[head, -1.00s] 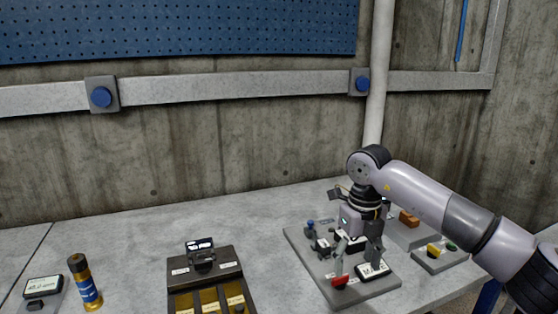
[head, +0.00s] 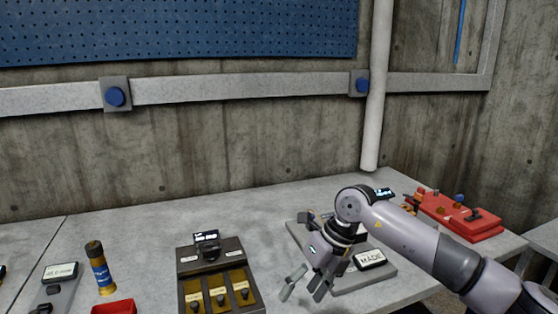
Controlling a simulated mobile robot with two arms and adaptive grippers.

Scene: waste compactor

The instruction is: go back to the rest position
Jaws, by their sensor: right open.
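My right gripper (head: 307,290) is open and empty. It hangs over the front left part of a grey panel (head: 378,279) with a "MADE" label, and my arm hides much of that panel. I cannot tell whether the fingers touch the panel or the worktop. My left gripper is not in view.
A dark box with yellow compartments (head: 181,284) stands left of the gripper. A blue and gold cylinder (head: 99,270), a small grey device (head: 60,287) and a red item (head: 114,307) are further left. The back of the worktop (head: 270,210) is clear.

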